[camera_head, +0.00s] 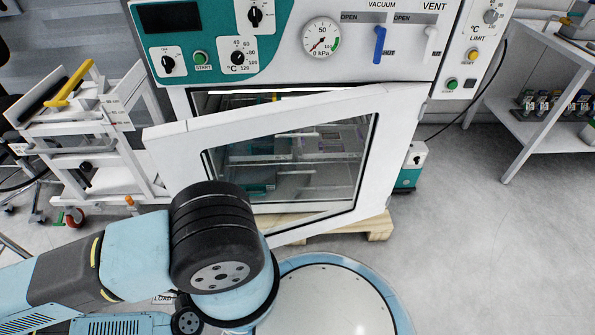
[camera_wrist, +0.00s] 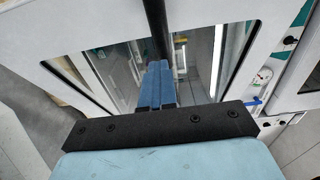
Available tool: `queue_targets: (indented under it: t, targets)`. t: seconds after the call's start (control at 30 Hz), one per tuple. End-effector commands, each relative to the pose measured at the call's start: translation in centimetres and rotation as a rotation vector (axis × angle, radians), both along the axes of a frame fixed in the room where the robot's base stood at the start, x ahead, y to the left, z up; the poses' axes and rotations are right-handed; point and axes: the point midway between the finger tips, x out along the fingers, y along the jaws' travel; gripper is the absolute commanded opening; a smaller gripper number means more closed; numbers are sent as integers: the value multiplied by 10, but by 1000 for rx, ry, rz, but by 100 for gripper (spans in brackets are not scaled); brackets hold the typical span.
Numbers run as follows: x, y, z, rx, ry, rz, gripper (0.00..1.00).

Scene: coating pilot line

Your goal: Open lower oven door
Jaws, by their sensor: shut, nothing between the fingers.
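The oven door (camera_head: 390,125) is a white frame around a glass window (camera_head: 290,165), below the control panel in the head view. It stands partly open, its left edge swung out toward me and its right side close to the oven body (camera_head: 330,60). A gap shows along its top. In the wrist view, my gripper (camera_wrist: 158,72) has its blue fingers shut and empty in front of the door's window (camera_wrist: 120,75). A dark bar (camera_wrist: 155,25) runs down to the fingertips; I cannot tell whether they touch. In the head view my arm hides the gripper.
A white cart (camera_head: 95,140) with a yellow-handled tool (camera_head: 70,82) stands close left of the door. A wooden pallet (camera_head: 375,228) lies under the oven, with a small green-and-white unit (camera_head: 410,165) beside it. The floor at right is clear up to a shelf (camera_head: 535,125).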

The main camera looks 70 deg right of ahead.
Motion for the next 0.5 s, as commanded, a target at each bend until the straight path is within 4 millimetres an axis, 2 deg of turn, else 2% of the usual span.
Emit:
queue_targets:
  t: [0.5]
  targets:
    - [-16, 13, 1, -2, 0, 27, 0]
